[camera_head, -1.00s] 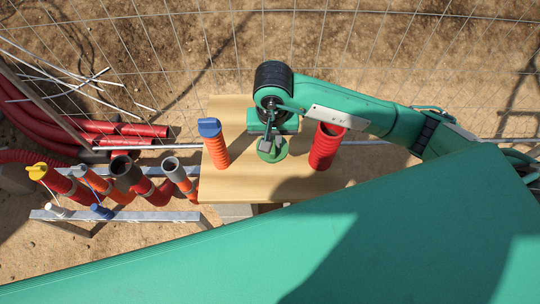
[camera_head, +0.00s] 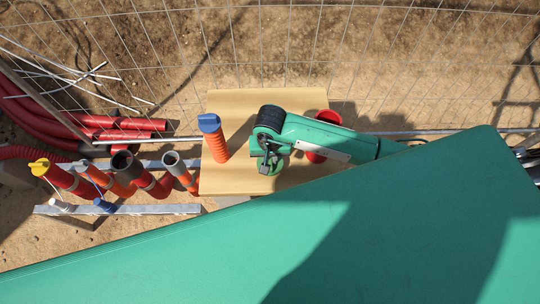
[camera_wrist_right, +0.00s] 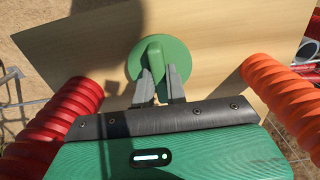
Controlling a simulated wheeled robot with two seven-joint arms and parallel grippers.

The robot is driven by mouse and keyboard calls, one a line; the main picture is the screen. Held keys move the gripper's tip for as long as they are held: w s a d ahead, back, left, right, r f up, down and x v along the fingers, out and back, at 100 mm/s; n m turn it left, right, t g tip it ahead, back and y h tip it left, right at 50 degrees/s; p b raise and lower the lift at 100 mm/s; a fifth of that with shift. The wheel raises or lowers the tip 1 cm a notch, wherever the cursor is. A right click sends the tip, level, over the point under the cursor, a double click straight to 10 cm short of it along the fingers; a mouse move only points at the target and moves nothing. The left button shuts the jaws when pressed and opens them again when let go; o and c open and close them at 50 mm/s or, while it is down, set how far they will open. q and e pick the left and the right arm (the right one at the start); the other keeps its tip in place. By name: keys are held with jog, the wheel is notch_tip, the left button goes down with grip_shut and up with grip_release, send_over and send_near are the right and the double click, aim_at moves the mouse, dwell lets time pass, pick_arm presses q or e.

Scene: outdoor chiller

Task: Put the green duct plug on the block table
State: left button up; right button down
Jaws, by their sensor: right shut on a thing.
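The green duct plug (camera_wrist_right: 150,62) shows in the right wrist view as a round green disc with a raised grip bar. My right gripper (camera_wrist_right: 160,88) is shut on that bar. In the head view the plug (camera_head: 270,166) is partly hidden under my right gripper (camera_head: 268,152), over the wooden top of the block table (camera_head: 240,105). The table top also shows behind the plug in the right wrist view (camera_wrist_right: 85,45). I cannot tell whether the plug touches the wood. My left gripper is not in view.
An orange corrugated duct with a blue plug (camera_head: 215,140) stands on the table left of my gripper. A red open duct (camera_head: 320,130) stands right, partly behind my arm. Several ducts, one with a yellow plug (camera_head: 45,170), stand in a metal rack (camera_head: 130,209) at left.

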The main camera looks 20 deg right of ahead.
aim_at(270, 159)
jog(key=shift+f, duration=0.1)
jog(key=c, duration=1.8)
grip_release()
jog(key=shift+f, duration=0.1)
jog(key=shift+c, duration=0.2)
jog(key=o, duration=0.4)
jog(key=shift+r, duration=0.35)
notch_tip(270, 159, up, 12)
jog(key=b, duration=0.3)
jog(key=shift+f, duration=0.15)
